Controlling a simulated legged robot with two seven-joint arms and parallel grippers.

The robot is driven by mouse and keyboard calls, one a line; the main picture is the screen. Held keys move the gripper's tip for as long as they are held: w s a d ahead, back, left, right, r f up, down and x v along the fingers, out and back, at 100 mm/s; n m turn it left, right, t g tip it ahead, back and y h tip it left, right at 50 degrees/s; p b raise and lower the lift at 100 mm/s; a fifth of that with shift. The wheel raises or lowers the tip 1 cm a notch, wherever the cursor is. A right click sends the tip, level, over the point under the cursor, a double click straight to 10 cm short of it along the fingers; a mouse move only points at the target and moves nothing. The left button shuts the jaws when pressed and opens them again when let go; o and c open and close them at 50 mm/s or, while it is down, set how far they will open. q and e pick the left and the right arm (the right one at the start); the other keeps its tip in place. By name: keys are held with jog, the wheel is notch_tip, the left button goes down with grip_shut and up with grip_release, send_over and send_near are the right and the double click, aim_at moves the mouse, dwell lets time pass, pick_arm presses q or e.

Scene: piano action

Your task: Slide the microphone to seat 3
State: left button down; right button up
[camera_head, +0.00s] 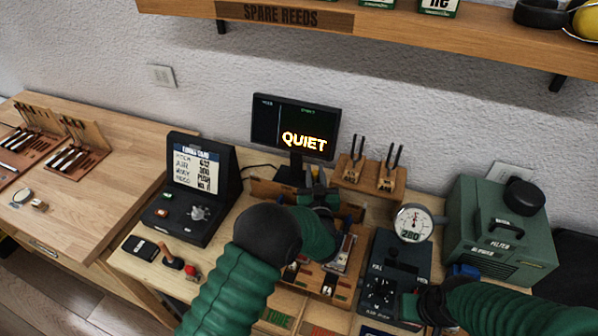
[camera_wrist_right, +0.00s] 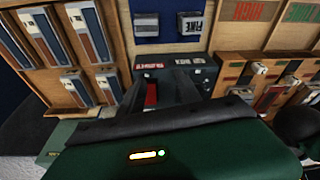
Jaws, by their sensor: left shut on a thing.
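My left gripper (camera_head: 318,196) is in the head view, in front of the monitor, above the back of a wooden rack (camera_head: 262,188). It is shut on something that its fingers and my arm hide. I cannot pick out the microphone or seat 3 for certain in either view. My right gripper (camera_head: 418,306) is low at the right in the head view, beside the dark dial panel (camera_head: 380,291). The right wrist view shows dark finger-like parts near a red strip (camera_wrist_right: 151,94), and I cannot tell the jaw opening.
A monitor (camera_head: 294,127) reading QUIET stands behind. Forked tools stand in wooden blocks (camera_head: 372,176). A round gauge (camera_head: 413,223) and green case (camera_head: 503,236) are at the right.

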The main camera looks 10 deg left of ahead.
pick_arm(q)
jog(key=shift+s+d+f, duration=0.1)
jog(key=shift+d+f, duration=0.1)
jog(key=shift+d, duration=0.15)
jog(key=c, duration=1.3)
grip_release()
jog(key=shift+a, duration=0.3)
jog(key=shift+o, duration=0.2)
jog(key=shift+d+r, duration=0.1)
jog(key=shift+d, duration=0.05)
